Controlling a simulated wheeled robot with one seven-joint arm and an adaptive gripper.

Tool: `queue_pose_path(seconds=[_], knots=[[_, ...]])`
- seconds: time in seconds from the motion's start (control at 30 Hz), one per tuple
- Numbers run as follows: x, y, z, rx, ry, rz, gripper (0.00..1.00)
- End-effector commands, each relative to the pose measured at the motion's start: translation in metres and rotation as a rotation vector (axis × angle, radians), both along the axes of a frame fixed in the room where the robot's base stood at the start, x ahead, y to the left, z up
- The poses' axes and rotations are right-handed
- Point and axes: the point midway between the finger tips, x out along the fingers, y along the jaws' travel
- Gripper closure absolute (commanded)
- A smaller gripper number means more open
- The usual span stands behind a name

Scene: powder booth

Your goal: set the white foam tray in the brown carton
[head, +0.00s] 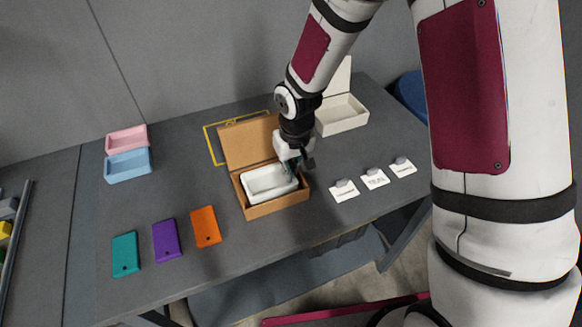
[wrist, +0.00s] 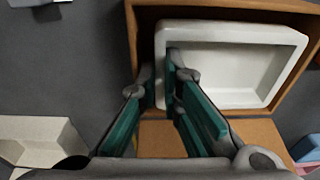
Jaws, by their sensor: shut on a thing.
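The white foam tray (head: 265,179) is inside the brown carton (head: 281,206), which stands open on the grey table with its lid (head: 250,142) raised at the back. The tray looks roughly level, with its rim near the carton's rim. Whether its bottom touches the carton floor is hidden. My gripper (head: 292,166) is at the tray's right end and shut on its wall. In the wrist view, the fingers of my gripper (wrist: 167,78) straddle one end wall of the tray (wrist: 232,65), with the carton's brown wall (wrist: 215,13) around it.
An open white carton (head: 342,117) stands behind to the right. Pink (head: 127,139) and blue (head: 128,166) trays sit at the left. Teal (head: 125,254), purple (head: 166,240) and orange (head: 206,226) flat pieces lie in front. White cards (head: 374,178) lie at the right. A yellow outline (head: 213,145) is behind.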

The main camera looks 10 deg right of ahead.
Motion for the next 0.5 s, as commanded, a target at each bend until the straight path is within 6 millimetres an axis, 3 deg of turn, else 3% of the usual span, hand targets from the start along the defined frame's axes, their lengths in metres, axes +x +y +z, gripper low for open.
queue_pose_path(seconds=[0.5], knots=[[-0.0001,0.0002,-0.0056,0.0,0.001,0.001,1.0]])
